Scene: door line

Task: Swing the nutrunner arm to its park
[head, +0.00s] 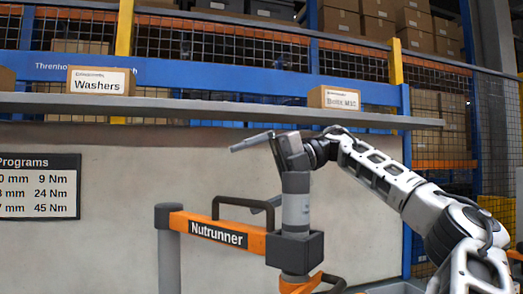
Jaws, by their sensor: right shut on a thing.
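The nutrunner arm has an orange beam labelled Nutrunner (218,233). The beam runs from a grey post (168,255) on the left to a dark block at its right end. A grey upright cylinder (296,205) stands on this block. A dark loop handle (240,203) rises above the beam. My right gripper (289,152) comes in from the right and is shut at the top of the upright cylinder. The exact finger contact is hard to make out. Orange parts below the block are cut off by the lower edge. My left gripper is not in view. No park marking is clearly visible.
A grey shelf (210,106) crosses above the nutrunner, with a Washers box (100,81) and a bolts box (336,98) on it. A Programs board (38,186) hangs on the pale wall at left. Mesh fencing and racks stand behind.

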